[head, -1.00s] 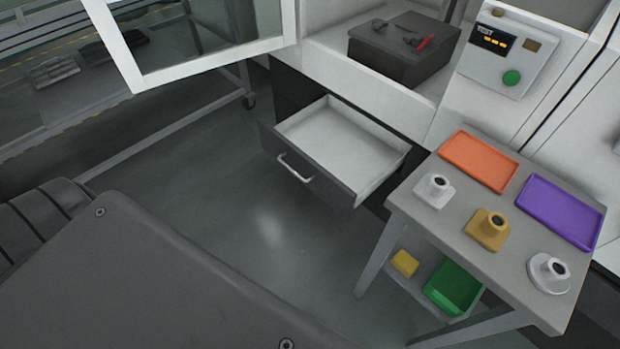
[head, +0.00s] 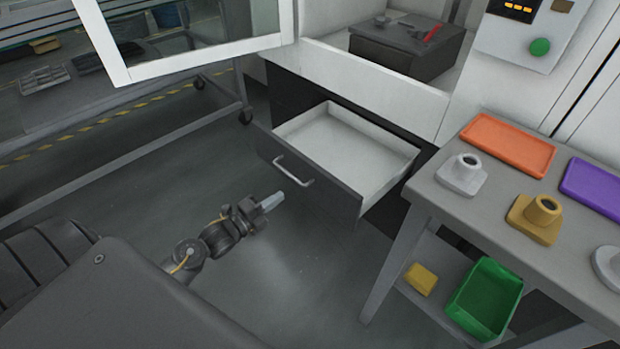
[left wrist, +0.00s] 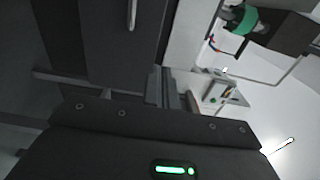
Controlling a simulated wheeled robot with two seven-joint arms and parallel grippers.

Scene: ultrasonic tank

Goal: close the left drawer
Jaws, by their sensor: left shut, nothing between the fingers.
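The left drawer (head: 345,150) is pulled out of the white cabinet, with an empty pale inside and a dark front (head: 325,192). Its silver bar handle (head: 293,170) is on that front. In the left wrist view the dark front and handle (left wrist: 132,14) show at the top. My left gripper (head: 273,201) is shut and empty, in front of the drawer and a little below and left of the handle in the picture. It looks apart from the drawer, though the exact gap is unclear. Its fingers also show in the left wrist view (left wrist: 168,88). My right gripper is not in view.
A grey side table (head: 440,195) with trays and fittings stands close to the drawer's right side. A white-framed glass door panel (head: 190,68) hangs at the upper left. A wheeled bench (head: 120,145) is at the left. The floor before the drawer is clear.

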